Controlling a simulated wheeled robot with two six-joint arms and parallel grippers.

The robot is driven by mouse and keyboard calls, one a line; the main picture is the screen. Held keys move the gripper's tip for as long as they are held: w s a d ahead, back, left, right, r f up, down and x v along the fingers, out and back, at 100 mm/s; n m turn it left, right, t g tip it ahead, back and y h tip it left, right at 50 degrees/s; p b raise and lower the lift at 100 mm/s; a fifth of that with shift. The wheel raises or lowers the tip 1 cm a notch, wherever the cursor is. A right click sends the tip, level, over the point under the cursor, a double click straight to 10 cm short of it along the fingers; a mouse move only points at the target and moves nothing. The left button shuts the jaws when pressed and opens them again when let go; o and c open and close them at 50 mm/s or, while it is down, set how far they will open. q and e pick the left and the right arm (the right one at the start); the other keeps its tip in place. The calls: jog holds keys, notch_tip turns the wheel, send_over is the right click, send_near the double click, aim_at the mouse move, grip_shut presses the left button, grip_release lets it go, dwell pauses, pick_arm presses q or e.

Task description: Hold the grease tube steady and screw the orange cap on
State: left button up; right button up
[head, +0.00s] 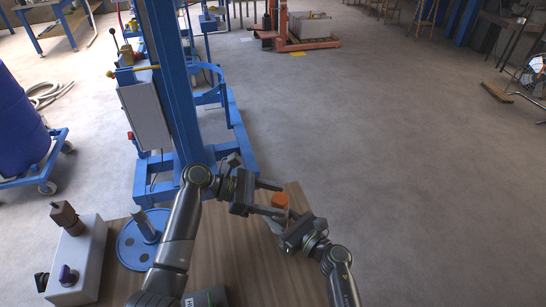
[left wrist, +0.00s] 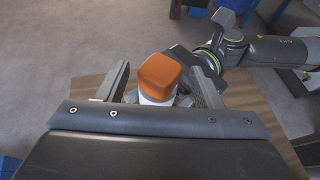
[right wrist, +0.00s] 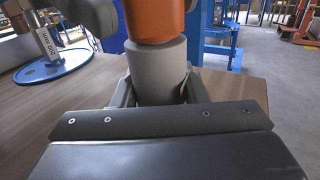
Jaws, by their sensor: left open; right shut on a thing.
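The orange cap (head: 280,200) sits upright on top of the pale grease tube (right wrist: 157,70), directly against its upper end. I cannot tell how far it is threaded. My right gripper (right wrist: 158,92) is shut on the tube's lower part and holds it upright. My left gripper (head: 284,201) is open, with one finger on each side of the cap. The left wrist view shows a gap between the cap (left wrist: 160,75) and each finger. The tube's lower end is hidden behind the right gripper in the right wrist view.
The wooden table (head: 235,262) is bare below the grippers. A blue round disc (head: 130,248) and a grey control box (head: 80,262) with a purple knob are at the left. The blue mixer frame (head: 175,90) stands behind the table. Open floor lies to the right.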

pick_arm(q)
jog(key=n+t, duration=0.1)
jog(key=t, duration=0.1)
jog(key=n+t, duration=0.1)
jog(key=n, duration=0.1)
jog(key=shift+s+d+t+y, duration=0.1)
jog(key=shift+s+t+y, duration=0.25)
jog(key=shift+t+y, duration=0.05)
jog(key=shift+r+n+t, duration=0.25)
jog(key=shift+n+t, duration=0.25)
jog(key=shift+n, duration=0.1)
notch_tip(320, 180, up, 14)
jog(key=m+g, duration=0.1)
jog(key=shift+w+f+g, duration=0.15)
jog(key=shift+f+g, duration=0.1)
jog(key=shift+g, duration=0.05)
jog(key=shift+r, duration=0.1)
jog(key=s+a+r, duration=0.1)
jog(key=a+r, duration=0.4)
jog(key=r, duration=0.2)
jog(key=shift+s+a, duration=0.2)
jog(key=shift+s, duration=0.15)
pick_arm(e)
jog(key=o, duration=0.6)
pick_arm(q)
jog(key=shift+r, duration=0.1)
pick_arm(e)
jog(key=shift+r, duration=0.1)
